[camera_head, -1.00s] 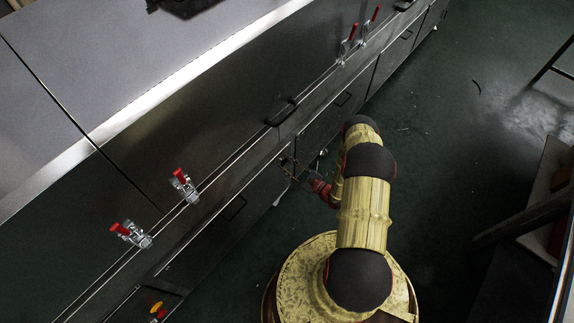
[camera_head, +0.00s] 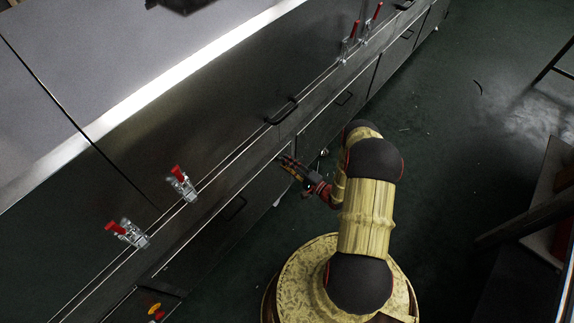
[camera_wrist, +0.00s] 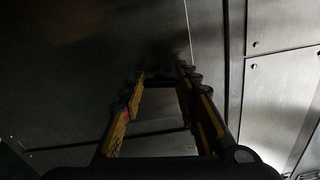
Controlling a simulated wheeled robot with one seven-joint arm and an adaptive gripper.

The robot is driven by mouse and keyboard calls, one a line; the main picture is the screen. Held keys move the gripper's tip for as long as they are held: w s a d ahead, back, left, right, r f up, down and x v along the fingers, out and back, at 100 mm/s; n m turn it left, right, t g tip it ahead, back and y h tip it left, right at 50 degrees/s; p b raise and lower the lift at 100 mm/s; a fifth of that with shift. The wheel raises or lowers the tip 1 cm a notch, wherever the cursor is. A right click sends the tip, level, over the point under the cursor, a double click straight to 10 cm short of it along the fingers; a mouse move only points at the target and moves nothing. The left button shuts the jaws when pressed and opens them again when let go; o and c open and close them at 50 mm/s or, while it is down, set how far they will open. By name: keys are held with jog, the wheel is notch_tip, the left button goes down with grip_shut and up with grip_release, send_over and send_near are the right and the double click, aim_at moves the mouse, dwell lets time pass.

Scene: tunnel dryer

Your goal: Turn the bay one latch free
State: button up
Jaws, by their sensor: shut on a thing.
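My gripper (camera_head: 286,163) reaches left from my arm to the dryer's dark side panel, between the upper doors and the lower drawers. In the wrist view its two yellow-and-black fingers (camera_wrist: 161,78) are close to the panel and closed on a small dark part (camera_wrist: 160,71). The part sits between the fingertips and is mostly hidden, with deep shadow around it. It is likely the bay one latch, but its shape and turn angle cannot be made out. In the head view the fingertips cover it.
Red-handled clamps (camera_head: 181,184) and (camera_head: 129,234) stand at the left, with more (camera_head: 350,40) at the far end. A dark frame (camera_head: 525,215) stands right. The green floor (camera_head: 440,170) between is mostly clear.

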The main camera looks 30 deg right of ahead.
jog(key=shift+f+n, duration=0.1)
jog(key=shift+n, duration=0.9)
jog(key=o, duration=1.2)
jog(key=shift+c, duration=0.2)
jog(key=v, duration=1.2)
